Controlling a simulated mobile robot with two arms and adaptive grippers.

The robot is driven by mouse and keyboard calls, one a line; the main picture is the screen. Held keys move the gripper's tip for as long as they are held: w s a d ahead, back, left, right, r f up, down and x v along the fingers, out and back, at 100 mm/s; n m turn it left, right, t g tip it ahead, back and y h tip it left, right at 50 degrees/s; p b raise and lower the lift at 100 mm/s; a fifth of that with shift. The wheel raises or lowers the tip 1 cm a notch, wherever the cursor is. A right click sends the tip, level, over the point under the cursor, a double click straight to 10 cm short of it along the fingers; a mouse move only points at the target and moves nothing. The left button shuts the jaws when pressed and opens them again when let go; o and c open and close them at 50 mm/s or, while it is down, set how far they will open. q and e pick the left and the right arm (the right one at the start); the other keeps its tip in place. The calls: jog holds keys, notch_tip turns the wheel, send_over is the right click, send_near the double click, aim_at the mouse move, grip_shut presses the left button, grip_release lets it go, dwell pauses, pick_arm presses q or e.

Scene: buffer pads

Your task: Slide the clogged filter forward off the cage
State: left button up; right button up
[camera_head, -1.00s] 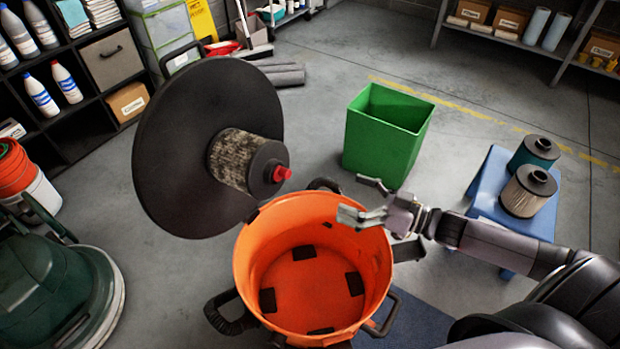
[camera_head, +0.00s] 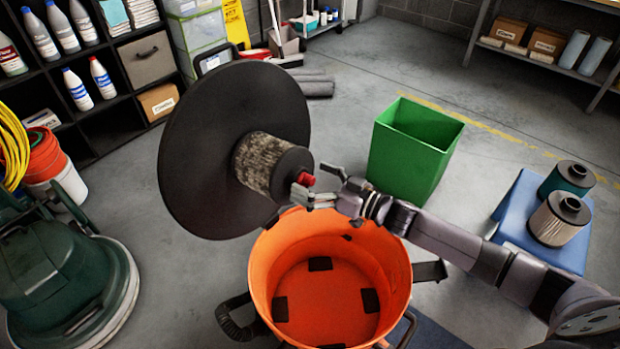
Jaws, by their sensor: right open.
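The clogged filter (camera_head: 258,162) is a dirty, brownish pleated cylinder with a dark end cap. It sits on the underside of the tilted round black lid (camera_head: 205,130), its end facing right. A red knob (camera_head: 306,179) sticks out at the centre of the cap. I cannot see the cage, which the filter hides. My right gripper (camera_head: 319,184) is open and empty, its fingers close to the red knob. I cannot tell whether they touch it. My left gripper is not in view.
The open orange drum (camera_head: 385,265) stands below the filter. A green bin (camera_head: 410,160) is behind my right arm. A blue stool (camera_head: 515,215) at right holds a teal filter (camera_head: 567,180) and a tan filter (camera_head: 558,218). A green floor machine (camera_head: 60,275) stands at left.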

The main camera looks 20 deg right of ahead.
jog(key=shift+w+a, duration=0.1)
jog(key=shift+c, duration=0.4)
jog(key=shift+r, duration=0.1)
jog(key=c, duration=1.7)
jog(key=shift+c, duration=0.2)
